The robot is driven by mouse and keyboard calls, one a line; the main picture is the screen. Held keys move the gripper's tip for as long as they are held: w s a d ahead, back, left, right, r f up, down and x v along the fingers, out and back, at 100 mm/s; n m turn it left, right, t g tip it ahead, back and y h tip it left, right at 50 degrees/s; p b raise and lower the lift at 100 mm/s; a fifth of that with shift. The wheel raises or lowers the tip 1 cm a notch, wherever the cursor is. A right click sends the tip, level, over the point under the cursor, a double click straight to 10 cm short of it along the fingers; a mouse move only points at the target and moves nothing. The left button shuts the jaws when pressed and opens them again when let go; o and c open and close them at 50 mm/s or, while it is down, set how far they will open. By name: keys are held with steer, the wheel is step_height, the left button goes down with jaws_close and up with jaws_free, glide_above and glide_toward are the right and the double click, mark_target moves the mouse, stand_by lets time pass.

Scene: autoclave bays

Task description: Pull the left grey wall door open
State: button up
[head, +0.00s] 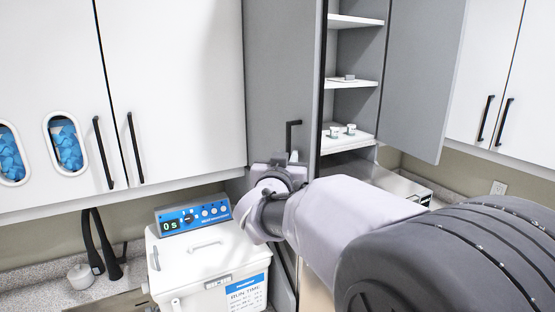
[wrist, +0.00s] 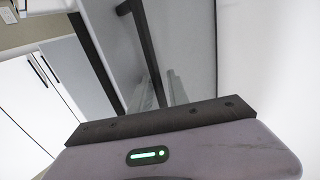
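The left grey wall door (head: 280,70) stands upright left of the open shelves in the head view; it also fills the middle of the wrist view (wrist: 195,45). Its free edge looks a little out from the cabinet, but how far is hard to tell. Its black bar handle (head: 289,136) shows its upper end above my gripper (head: 288,160). In the wrist view the handle (wrist: 139,35) runs down between the two pale fingers of my gripper (wrist: 162,88), which look closed on it from both sides. The handle's lower end is hidden.
The right grey door (head: 425,75) stands wide open beside shelves (head: 350,84) holding small items. A white machine with a blue panel (head: 192,217) stands below left on the counter. White cupboards (head: 175,80) flank the left side, others (head: 490,70) the right.

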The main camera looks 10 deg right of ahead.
steer(key=shift+f, duration=0.1)
steer(key=v, duration=1.7)
steer(key=shift+s+b, duration=0.2)
steer(key=shift+b, duration=0.25)
steer(key=shift+f, duration=0.1)
steer(key=s+a+f+n+g+y+b, duration=0.1)
steer(key=s+a+f+y+b, duration=0.15)
steer(key=f+y+b, duration=0.55)
steer(key=s+a+f+n+g+y+b, duration=0.1)
steer(key=s+a+f+n+y+b, duration=0.15)
steer(key=f+b, duration=0.6)
steer(key=s+d+f+m+g+b, duration=0.1)
steer(key=s+f+g, duration=0.3)
steer(key=s+f, duration=0.4)
steer(key=s+d+f+m+g+h+b, duration=0.1)
steer(key=s+d+f+m+g+b, duration=0.1)
steer(key=s+f, duration=0.7)
step_height(320, 180, down, 6)
steer(key=d+g+b, duration=0.1)
steer(key=g+b, duration=0.1)
steer(key=shift+s+d+f+g, duration=0.15)
steer(key=shift+s+d+g, duration=0.1)
steer(key=shift+g, duration=0.05)
